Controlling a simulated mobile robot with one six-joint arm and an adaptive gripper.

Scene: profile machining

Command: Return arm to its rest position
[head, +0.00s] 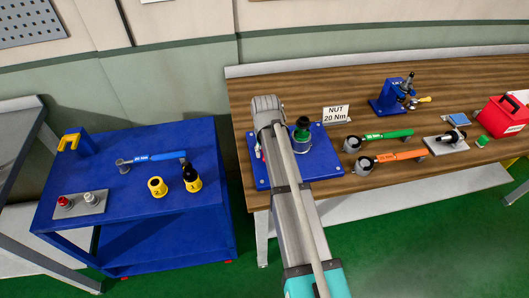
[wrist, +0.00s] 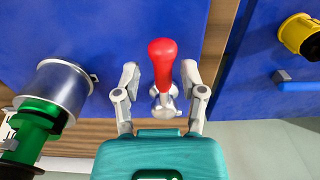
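My arm (head: 290,190) reaches out over the wooden workbench, above a blue base plate (head: 322,160). In the wrist view my gripper (wrist: 160,72) is open, with one finger on each side of a red handle (wrist: 163,62). Gaps show between the fingers and the handle. The handle stands on a metal clamp base (wrist: 164,106) on the blue plate. A metal cylinder with a green lower part (wrist: 55,95) is to the left of my gripper. In the head view my arm hides the gripper.
A green and dark fixture (head: 303,135) stands just right of my arm. Green (head: 387,135) and orange (head: 400,156) wrenches and a blue press (head: 392,95) are further right. A blue table (head: 130,205) with yellow-and-black parts (head: 191,177) is at left, across a gap.

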